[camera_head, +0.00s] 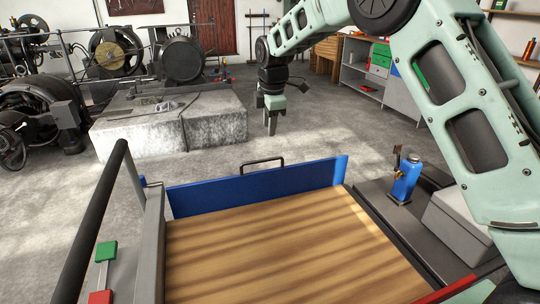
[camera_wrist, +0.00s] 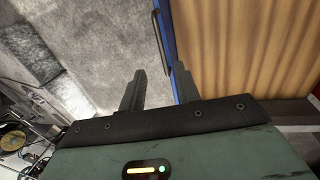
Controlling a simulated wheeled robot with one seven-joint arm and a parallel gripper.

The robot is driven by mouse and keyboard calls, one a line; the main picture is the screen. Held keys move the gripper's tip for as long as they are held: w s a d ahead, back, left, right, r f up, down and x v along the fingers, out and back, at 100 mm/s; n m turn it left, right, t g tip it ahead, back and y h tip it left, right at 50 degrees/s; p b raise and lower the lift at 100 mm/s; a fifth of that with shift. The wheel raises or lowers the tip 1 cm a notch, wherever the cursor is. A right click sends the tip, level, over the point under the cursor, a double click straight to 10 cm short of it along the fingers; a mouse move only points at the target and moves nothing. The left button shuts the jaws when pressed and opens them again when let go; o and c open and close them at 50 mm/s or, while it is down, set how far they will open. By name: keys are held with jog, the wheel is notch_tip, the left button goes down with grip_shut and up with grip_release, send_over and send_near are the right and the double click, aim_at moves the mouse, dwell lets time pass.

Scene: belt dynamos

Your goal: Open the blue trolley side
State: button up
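The trolley has a wooden deck (camera_head: 280,255) and a blue side (camera_head: 258,184) standing upright along its far edge. A dark bar handle (camera_head: 262,161) shows above the blue side's top edge. In the wrist view, the blue side (camera_wrist: 166,35) is a narrow strip beside the wooden deck (camera_wrist: 240,45), and the handle (camera_wrist: 156,38) lies along its outer face. My gripper (camera_head: 270,122) points down, higher in the picture than the handle and apart from it. In the wrist view, my gripper's fingers (camera_wrist: 159,68) are spread and empty, roughly in line with the handle.
A blue bottle-like device (camera_head: 405,180) and a grey box (camera_head: 460,220) stand right of the deck. A dark rail (camera_head: 95,220) and green and red blocks (camera_head: 106,251) are at left. Machines (camera_head: 183,60) stand on a concrete plinth (camera_head: 170,130). The floor beyond the blue side is clear.

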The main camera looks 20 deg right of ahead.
aim_at(267, 160)
jog(key=f, duration=0.4)
jog(key=w+f, duration=0.1)
jog(key=f, duration=0.3)
jog(key=w+f, duration=0.1)
jog(key=f, duration=0.3)
jog(key=shift+w+a, duration=0.1)
jog(key=shift+w, duration=0.05)
grip_shut()
